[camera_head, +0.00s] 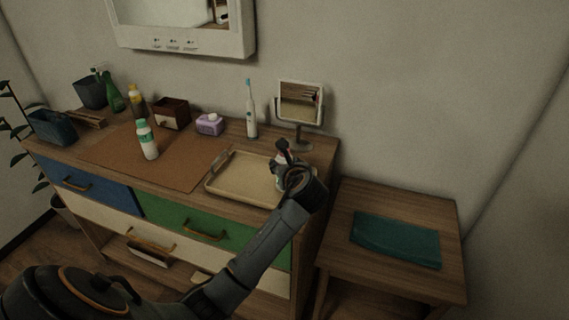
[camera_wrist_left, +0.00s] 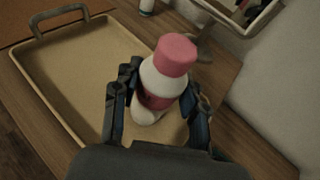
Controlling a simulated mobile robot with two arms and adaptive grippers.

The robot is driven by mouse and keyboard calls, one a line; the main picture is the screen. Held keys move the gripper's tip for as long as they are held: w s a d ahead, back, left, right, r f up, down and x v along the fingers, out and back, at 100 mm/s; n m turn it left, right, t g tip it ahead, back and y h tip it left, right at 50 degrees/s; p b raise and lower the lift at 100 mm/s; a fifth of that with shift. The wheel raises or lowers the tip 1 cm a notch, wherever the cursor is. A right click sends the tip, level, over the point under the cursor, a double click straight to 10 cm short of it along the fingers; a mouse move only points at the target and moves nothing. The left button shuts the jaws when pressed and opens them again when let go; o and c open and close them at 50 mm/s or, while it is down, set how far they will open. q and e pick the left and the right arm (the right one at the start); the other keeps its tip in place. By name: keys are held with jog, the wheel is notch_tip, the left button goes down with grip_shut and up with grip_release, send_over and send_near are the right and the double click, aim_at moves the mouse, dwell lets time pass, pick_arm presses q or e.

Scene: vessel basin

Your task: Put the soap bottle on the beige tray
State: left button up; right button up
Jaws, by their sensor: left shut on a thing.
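My left gripper (camera_head: 288,165) is at the right end of the beige tray (camera_head: 232,182). It is shut around a white bottle with a pink cap and dark red label; both the gripper (camera_wrist_left: 158,98) and the bottle (camera_wrist_left: 174,62) show clearly in the left wrist view. This appears to be the soap bottle. It looks upright over the right part of the tray (camera_wrist_left: 75,75); whether its base touches the tray I cannot tell. In the head view the gripper mostly hides it. The rest of the tray is empty. My right gripper is not in view.
A mirror on a stand (camera_head: 300,103) is close behind the gripper. A side table with a teal cloth (camera_head: 396,240) is at right.

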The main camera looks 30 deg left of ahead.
pick_arm(q)
jog(key=o, duration=1.3)
jog(key=shift+s+d+r, duration=0.2)
jog(key=shift+d, duration=0.05)
jog(key=v, duration=1.1)
jog(key=shift+d, duration=0.15)
jog(key=shift+s, duration=0.15)
